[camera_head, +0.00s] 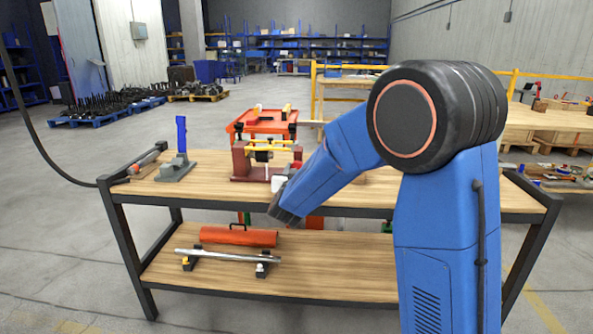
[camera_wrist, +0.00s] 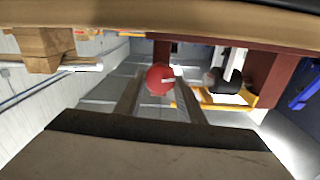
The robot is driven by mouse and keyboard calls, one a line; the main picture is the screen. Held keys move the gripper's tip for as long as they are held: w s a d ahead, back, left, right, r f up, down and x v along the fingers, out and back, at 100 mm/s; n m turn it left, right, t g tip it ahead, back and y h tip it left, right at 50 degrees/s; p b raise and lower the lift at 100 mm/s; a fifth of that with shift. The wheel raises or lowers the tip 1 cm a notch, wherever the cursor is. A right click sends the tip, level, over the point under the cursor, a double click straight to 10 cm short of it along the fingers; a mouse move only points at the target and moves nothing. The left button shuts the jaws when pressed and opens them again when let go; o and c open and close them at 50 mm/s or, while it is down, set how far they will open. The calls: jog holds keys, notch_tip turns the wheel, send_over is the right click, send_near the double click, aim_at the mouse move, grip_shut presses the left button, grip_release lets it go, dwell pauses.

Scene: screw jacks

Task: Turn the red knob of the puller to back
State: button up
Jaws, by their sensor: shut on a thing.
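The puller (camera_head: 241,163) stands on the table top in the head view, left of my arm. It has dark red end blocks and yellow bars. In the wrist view, its dark red frame (camera_wrist: 272,75) and yellow bar (camera_wrist: 240,98) show upside down. The round red knob (camera_wrist: 160,78) sits between the two fingers of my gripper (camera_wrist: 160,92), which is shut on it. A pale mark shows on the knob's face.
The wooden table top (camera_head: 215,193) has a blue upright tool on a grey base (camera_head: 176,168) at left. An orange-red stand (camera_head: 262,122) is behind the puller. The lower shelf (camera_head: 330,265) holds an orange cylinder (camera_head: 238,237) and a metal rod (camera_head: 225,255).

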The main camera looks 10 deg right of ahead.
jog(key=n, duration=0.5)
jog(key=shift+a+n, duration=0.1)
jog(key=shift+n, duration=0.3)
jog(key=n, duration=0.6)
jog(key=shift+a+f, duration=0.1)
jog(key=shift+n, duration=0.4)
jog(key=o, duration=1)
jog(key=shift+o, duration=0.2)
jog(key=v, duration=1.7)
